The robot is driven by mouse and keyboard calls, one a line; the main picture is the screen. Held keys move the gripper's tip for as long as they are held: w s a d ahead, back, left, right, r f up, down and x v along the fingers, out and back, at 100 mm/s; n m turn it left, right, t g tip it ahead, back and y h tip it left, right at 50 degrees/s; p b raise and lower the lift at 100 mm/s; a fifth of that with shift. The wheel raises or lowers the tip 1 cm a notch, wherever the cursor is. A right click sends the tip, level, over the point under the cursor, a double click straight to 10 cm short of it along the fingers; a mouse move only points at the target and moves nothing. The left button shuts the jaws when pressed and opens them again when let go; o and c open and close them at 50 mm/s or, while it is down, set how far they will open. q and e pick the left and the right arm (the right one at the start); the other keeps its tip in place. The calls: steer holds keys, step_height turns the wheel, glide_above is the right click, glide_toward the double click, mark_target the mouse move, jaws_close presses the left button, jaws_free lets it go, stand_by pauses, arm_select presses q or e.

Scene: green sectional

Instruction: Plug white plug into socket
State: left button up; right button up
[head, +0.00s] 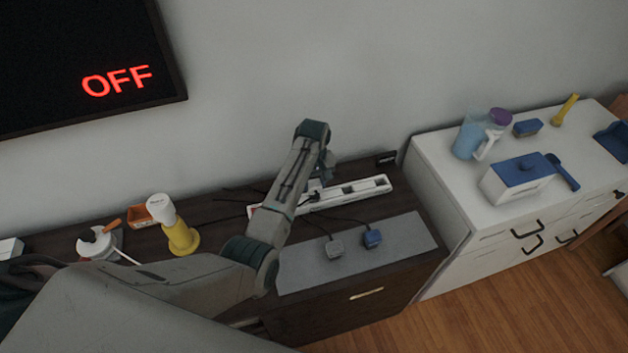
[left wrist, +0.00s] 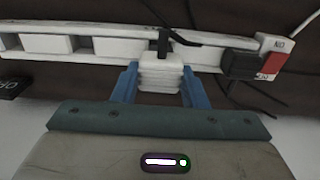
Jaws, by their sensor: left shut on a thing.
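The white plug (left wrist: 160,74) is between the blue fingers of my left gripper (left wrist: 160,88) in the left wrist view, with a black cable running from its top. In the head view my left gripper (head: 322,172) is over the white power strip (head: 366,187), and its fingers are largely hidden by my arm. In the left wrist view the plug overlaps the strip (left wrist: 113,46) at one socket position. I cannot tell whether its prongs are in. A black plug (left wrist: 240,66) sits on the strip beside the red switch (left wrist: 273,62). My right gripper is not in view.
A grey plug (head: 335,248) and a blue plug (head: 372,238) lie on the grey mat (head: 405,237). A yellow and white bottle (head: 180,236) stands left of my arm. A wall screen (head: 75,50) reads OFF. A white cabinet (head: 440,165) is at right.

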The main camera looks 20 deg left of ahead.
mark_target(314, 191)
arm_select(q)
steer(key=shift+f+b, duration=0.9)
steer(key=shift+f, duration=1.15)
steer(key=o, duration=1.1)
steer(key=shift+c, duration=0.2)
step_height(314, 191, up, 11)
steer(key=shift+f+b, duration=0.1)
steer(key=shift+b, duration=1.05)
steer(key=shift+s, duration=0.1)
